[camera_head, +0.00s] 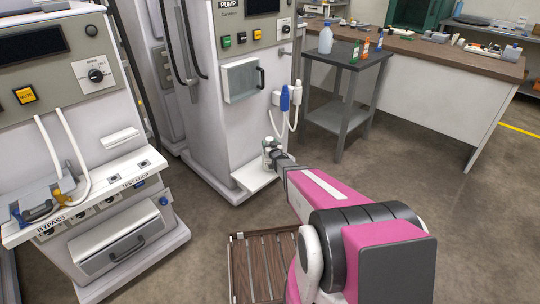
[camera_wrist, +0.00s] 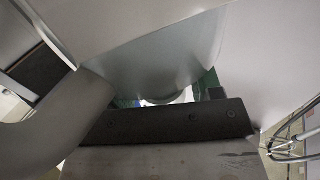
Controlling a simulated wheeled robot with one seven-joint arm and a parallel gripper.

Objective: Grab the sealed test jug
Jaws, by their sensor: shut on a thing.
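A small pale jug (camera_head: 267,146) with a light top stands out at the low white shelf of the middle machine in the head view. My gripper (camera_head: 279,158) is at its right side and shut on it, partly hiding its body. In the wrist view a pale, translucent surface (camera_wrist: 165,50), which looks like the jug's body, fills the upper middle, close beyond a dark gripper part (camera_wrist: 175,122). The seal and any label cannot be made out. Whether the jug touches the shelf cannot be told.
The white shelf (camera_head: 254,177) juts from the middle machine (camera_head: 222,115). A dark side table (camera_head: 347,53) with a clear bottle (camera_head: 326,38) stands behind right. A slatted wooden platform (camera_head: 265,268) lies below my arm.

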